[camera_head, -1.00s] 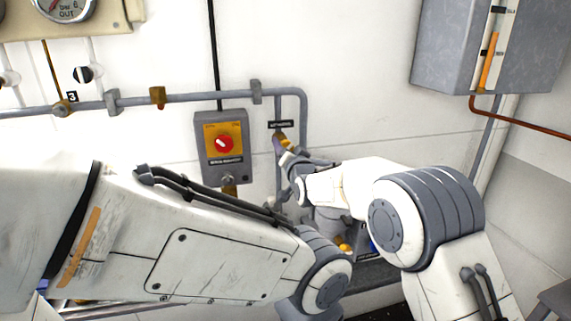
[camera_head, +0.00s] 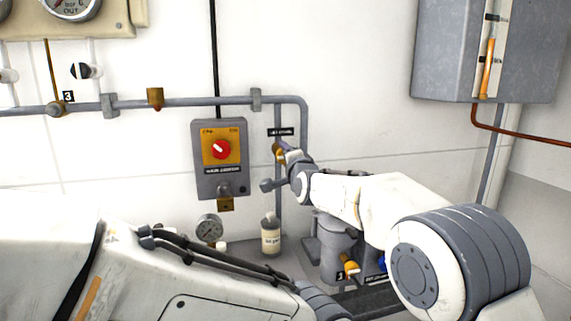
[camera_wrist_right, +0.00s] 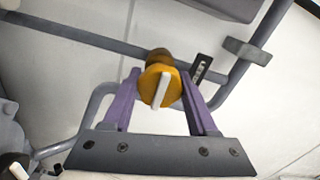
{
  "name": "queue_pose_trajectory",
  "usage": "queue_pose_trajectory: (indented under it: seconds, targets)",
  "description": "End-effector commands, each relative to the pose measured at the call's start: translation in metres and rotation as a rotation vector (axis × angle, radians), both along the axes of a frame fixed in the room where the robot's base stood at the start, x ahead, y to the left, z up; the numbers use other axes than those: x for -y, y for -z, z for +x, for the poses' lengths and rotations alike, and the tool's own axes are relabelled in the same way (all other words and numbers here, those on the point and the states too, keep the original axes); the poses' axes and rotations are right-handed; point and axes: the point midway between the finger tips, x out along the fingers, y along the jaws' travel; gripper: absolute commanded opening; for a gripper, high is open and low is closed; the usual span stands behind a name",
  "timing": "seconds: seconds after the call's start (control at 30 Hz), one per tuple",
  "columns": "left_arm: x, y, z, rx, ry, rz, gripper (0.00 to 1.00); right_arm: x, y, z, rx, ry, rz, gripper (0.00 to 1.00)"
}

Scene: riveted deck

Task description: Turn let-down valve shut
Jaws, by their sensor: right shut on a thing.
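The let-down valve (camera_head: 279,152) is a yellow knob on the grey vertical pipe, under a small black label. In the right wrist view the round yellow knob (camera_wrist_right: 158,86) carries a white bar, tilted a little off upright in the picture. My right gripper (camera_head: 284,153) is at the valve; its purple fingers (camera_wrist_right: 162,92) are either side of the knob and shut on it. In the head view the gripper partly hides the valve. My left arm crosses the lower left, but its gripper is out of view.
A grey box with a red rotary switch (camera_head: 221,150) is left of the valve. Below stand a pressure gauge (camera_head: 209,229), a labelled bottle (camera_head: 270,236) and a grey unit with a yellow knob (camera_head: 350,269). A grey cabinet (camera_head: 455,50) hangs upper right.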

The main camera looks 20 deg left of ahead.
Motion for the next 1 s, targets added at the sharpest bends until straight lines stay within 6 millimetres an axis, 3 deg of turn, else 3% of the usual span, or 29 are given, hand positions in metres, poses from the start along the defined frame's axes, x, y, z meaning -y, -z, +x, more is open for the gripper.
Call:
queue_pose_trajectory:
  seconds: [0.6, 0.63, 0.7, 1.0]
  targets:
    - [0.0000, 0.0054, 0.0000, 0.000, 0.000, 0.000, 0.50, 0.0027, -0.0007, 0.0019, -0.024, 0.005, 0.037, 0.03]
    - [0.0000, 0.0054, 0.0000, 0.000, 0.000, 0.000, 0.50, 0.0026, -0.0007, 0.0019, -0.024, 0.005, 0.037, 0.66]
    - [0.0000, 0.0054, 0.0000, 0.000, 0.000, 0.000, 0.50, 0.0023, -0.0006, 0.0017, -0.023, 0.004, 0.036, 0.89]
    - [0.0000, 0.0057, 0.0000, 0.000, 0.000, 0.000, 0.50, 0.0002, 0.0000, 0.0001, -0.023, 0.001, 0.034, 0.89]
